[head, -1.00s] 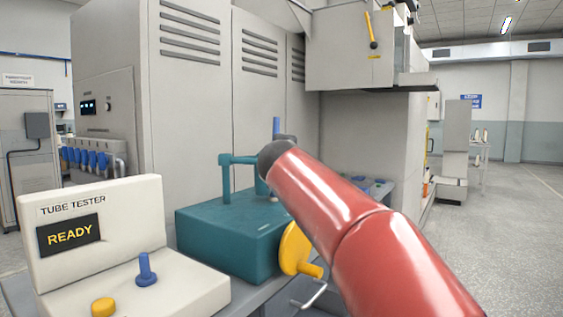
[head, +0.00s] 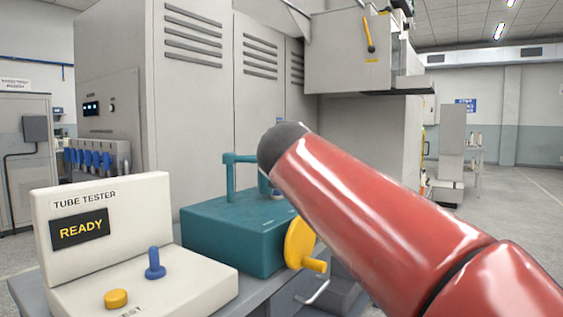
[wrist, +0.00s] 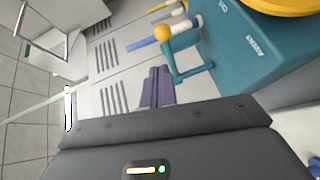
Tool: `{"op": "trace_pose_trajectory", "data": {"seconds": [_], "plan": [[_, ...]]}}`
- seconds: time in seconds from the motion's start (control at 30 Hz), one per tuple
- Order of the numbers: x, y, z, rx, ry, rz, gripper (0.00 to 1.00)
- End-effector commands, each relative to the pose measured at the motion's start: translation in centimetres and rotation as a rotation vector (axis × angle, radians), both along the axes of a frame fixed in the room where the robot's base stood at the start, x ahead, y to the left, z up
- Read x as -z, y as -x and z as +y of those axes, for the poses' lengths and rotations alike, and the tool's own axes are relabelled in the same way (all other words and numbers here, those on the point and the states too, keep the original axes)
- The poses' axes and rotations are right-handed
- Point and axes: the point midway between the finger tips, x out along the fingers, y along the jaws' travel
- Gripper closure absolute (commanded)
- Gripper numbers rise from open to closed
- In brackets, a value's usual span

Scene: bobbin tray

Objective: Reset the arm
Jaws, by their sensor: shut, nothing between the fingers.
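My gripper (wrist: 157,86) shows in the wrist view as two purple fingers side by side, shut with nothing between them. In the head view my red arm reaches up from the lower right, ending in a dark rounded joint; the gripper itself is hidden there. The teal machine (head: 228,232) stands behind the arm, with a yellow wheel (head: 300,245) on its side. In the wrist view the teal machine (wrist: 240,50) is at the upper right, and the fingers appear apart from its teal bracket (wrist: 190,72).
A white tube tester (head: 100,225) reading READY, with a blue peg (head: 154,263) and a yellow button (head: 116,299), stands at the left. Tall grey cabinets (head: 200,110) rise behind. A grey box housing (head: 335,60) overhangs at upper right. Open floor (head: 520,215) lies to the right.

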Motion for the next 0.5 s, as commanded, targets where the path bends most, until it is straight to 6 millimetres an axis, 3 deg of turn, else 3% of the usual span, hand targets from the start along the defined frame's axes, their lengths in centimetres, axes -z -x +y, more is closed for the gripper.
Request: {"op": "trace_pose_trajectory", "data": {"seconds": [0.13,0.5], "plan": [[-0.11,0.9,-0.11,0.0,-0.001,0.0,1.0],[0.14,1.12,-0.28,0.003,-0.009,0.007,1.0]]}}
